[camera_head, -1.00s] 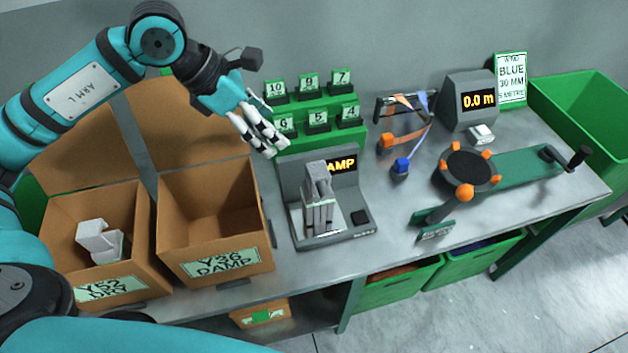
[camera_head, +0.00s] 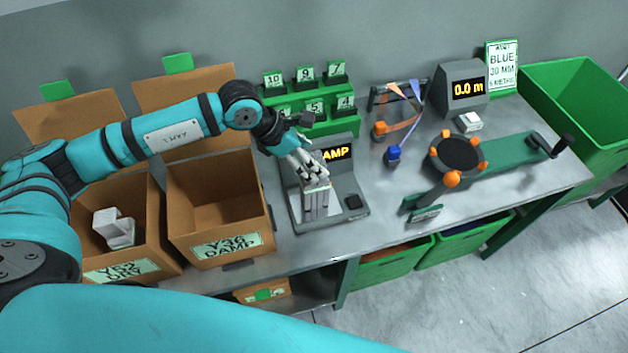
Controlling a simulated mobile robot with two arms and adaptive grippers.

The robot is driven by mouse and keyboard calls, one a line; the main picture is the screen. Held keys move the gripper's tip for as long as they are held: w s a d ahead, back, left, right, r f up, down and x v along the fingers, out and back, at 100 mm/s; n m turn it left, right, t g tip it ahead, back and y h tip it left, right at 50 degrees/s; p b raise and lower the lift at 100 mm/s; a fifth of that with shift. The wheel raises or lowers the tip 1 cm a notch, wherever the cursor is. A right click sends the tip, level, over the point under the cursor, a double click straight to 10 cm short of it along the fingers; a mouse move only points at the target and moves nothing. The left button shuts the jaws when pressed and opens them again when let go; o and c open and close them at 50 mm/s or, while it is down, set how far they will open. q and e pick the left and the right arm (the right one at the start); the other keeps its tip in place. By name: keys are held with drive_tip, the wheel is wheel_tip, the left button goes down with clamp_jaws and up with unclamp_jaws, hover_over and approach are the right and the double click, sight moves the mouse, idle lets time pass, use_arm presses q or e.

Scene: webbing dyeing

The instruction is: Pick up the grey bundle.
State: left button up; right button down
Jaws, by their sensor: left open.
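The grey bundle (camera_head: 317,201) stands upright on the plate of the grey tester (camera_head: 346,213), whose lit display ends in "AMP". My left gripper (camera_head: 309,172) is open at the top of the bundle, its fingers pointing down and to the right. The fingers hide part of the bundle's top and part of the display. I cannot tell whether they touch the bundle. My right gripper is not in view.
A cardboard box labelled "Y36 DAMP" (camera_head: 226,246) stands left of the tester. Another box (camera_head: 122,268), farther left, holds a pale bundle (camera_head: 114,228). Green numbered tags (camera_head: 305,75) stand behind. A winder (camera_head: 456,155) is at right.

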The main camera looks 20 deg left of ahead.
use_arm(q)
drive_tip(key=shift+x, duration=1)
drive_tip(key=shift+w+d+f, duration=0.1)
drive_tip(key=c, duration=0.4)
clamp_jaws()
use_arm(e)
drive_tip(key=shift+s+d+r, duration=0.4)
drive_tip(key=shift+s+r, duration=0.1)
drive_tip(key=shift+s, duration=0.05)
